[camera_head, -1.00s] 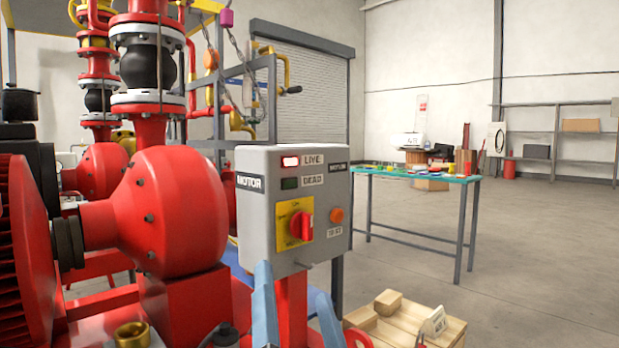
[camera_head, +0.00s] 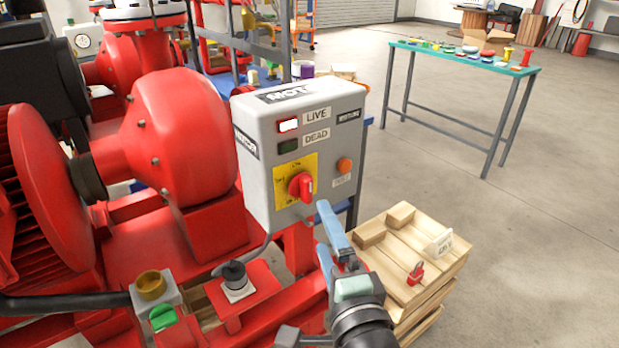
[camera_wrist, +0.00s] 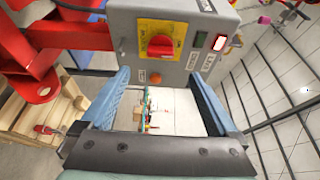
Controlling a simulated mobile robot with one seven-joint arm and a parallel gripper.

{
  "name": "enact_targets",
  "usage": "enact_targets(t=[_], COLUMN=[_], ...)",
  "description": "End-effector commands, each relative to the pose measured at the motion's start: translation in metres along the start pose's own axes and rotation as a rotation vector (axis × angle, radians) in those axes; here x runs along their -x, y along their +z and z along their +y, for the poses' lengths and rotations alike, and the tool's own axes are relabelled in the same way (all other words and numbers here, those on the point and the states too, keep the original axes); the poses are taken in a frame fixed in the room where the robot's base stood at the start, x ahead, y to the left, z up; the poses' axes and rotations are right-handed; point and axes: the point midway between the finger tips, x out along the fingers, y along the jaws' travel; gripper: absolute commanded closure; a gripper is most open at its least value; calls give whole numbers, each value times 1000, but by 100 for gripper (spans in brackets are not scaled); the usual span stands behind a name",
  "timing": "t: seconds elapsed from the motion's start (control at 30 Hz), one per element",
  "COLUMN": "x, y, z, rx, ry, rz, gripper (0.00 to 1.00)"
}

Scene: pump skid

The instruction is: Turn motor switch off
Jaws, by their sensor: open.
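The motor switch (camera_head: 301,187) is a red rotary knob on a yellow plate, on the front of a grey control box (camera_head: 258,170). The wrist view shows the knob (camera_wrist: 160,46) too, beyond the fingertips. The LIVE lamp (camera_head: 289,125) is lit; the DEAD lamp (camera_head: 288,146) is dark green. The knob's exact setting is too small to read. My gripper (camera_head: 323,228) has blue fingers and is open and empty, below and right of the knob, apart from it. In the wrist view, my gripper (camera_wrist: 160,88) has its fingers spread wide, with the box ahead.
An orange button (camera_head: 344,165) sits right of the knob. A wooden pallet (camera_head: 425,262) with blocks and a red padlock (camera_head: 415,273) stands at lower right. A red pump (camera_head: 185,135) fills the left.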

Motion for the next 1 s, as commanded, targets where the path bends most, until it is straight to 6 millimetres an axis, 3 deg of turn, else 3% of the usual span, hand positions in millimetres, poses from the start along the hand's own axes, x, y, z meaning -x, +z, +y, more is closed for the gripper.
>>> enact_targets(t=[0.5,0.7,1.0], x=[-94,-114,-119], y=[1,1,1], z=[0,0,-1], rx=[3,5,5], ry=[-3,-2,-1], rz=[-2,0,0], gripper=[5,5,5])
